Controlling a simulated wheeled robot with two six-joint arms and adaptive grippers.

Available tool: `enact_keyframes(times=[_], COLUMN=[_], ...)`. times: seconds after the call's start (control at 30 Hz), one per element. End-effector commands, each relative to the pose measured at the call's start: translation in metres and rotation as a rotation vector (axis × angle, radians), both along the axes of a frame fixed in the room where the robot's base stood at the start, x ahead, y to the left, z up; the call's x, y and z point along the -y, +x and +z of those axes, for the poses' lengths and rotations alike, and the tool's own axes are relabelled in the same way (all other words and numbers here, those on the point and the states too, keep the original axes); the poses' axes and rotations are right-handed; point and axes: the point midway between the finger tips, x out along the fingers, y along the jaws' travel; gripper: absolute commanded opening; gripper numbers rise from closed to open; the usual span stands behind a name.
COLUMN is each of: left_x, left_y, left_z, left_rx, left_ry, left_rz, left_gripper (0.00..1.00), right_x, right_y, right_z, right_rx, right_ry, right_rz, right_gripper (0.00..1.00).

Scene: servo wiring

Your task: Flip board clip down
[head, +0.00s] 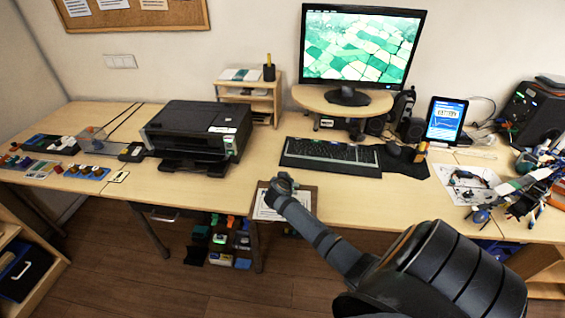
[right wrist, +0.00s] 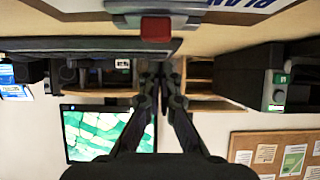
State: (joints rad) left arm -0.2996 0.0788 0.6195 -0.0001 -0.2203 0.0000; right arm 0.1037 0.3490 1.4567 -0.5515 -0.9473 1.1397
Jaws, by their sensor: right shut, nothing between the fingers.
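A brown clipboard (head: 314,197) with a white sheet lies at the front edge of the desk, partly hidden by my right gripper and forearm. In the right wrist view, which is upside down, its clip shows as a metal bar with a red tab (right wrist: 155,30) at the top centre. My right gripper (head: 282,186) is over the clipboard. In the right wrist view the gripper fingers (right wrist: 163,78) are together with nothing between them, close to the red tab but apart from it in the picture. Whether they touch cannot be told. My left gripper is not in view.
A keyboard (head: 331,155) and monitor (head: 361,48) stand behind the clipboard. A black printer (head: 198,136) stands to the left. Tools (head: 525,190) and a tablet (head: 446,120) are at the right. The desk between printer and clipboard is clear.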

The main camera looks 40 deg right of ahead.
Motion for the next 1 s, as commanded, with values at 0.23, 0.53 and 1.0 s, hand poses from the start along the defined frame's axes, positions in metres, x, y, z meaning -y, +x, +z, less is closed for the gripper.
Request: enact_keyframes(times=[0.23,0.53,1.0], left_x=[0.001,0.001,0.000], left_y=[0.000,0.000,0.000], left_z=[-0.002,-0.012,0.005], left_rx=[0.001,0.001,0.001], left_ry=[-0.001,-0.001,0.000], left_rz=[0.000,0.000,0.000], left_gripper=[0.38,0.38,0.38], right_x=[0.002,0.010,0.014], right_y=[0.002,0.009,0.018], right_z=[-0.001,-0.008,0.017], right_rx=[-0.001,-0.001,0.003], right_ry=[-0.001,-0.001,0.000], right_rz=[0.001,0.001,0.005], right_gripper=[0.00,0.00,0.00])
